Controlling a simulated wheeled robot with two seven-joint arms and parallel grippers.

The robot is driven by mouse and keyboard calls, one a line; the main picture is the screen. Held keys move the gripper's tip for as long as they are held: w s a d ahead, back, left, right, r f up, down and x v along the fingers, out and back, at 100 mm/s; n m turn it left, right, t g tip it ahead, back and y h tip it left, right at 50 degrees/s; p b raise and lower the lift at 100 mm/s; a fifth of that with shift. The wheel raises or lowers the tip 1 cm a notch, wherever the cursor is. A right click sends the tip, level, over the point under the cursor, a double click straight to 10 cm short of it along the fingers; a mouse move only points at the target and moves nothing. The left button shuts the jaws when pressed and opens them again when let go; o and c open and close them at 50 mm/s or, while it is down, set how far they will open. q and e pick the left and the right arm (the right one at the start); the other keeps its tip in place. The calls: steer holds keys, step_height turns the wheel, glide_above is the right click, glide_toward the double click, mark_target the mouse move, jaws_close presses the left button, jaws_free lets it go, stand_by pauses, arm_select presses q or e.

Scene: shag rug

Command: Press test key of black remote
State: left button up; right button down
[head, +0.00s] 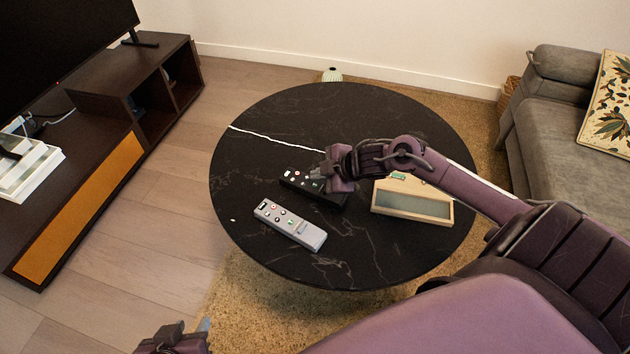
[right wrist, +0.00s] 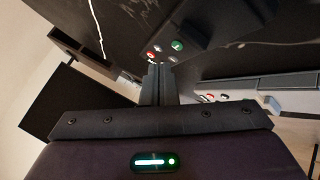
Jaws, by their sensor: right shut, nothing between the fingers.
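The black remote (head: 300,180) lies on the round black table, with red, white and green keys near its end; its far part is hidden behind my right gripper in the head view. In the right wrist view the black remote (right wrist: 205,28) shows a red key (right wrist: 150,54), a green key (right wrist: 177,45) and small pale keys. Key labels are too small to read. My right gripper (head: 322,176) is shut and empty. Its fingertips (right wrist: 158,70) are just beside the keys; I cannot tell whether they touch. My left gripper (head: 187,330) is at the bottom edge, partly cut off.
A pale grey remote (head: 290,226) lies in front of the black one. A wooden tray-like box (head: 412,206) sits to the right, partly under my right arm. The round black table (head: 260,125) is clear at the back and left. A sofa (head: 560,110) stands at right.

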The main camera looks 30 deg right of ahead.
mark_target(319, 187)
steer(key=shift+r+p, duration=2)
steer(key=shift+r, duration=0.2)
steer(key=shift+f, duration=0.1)
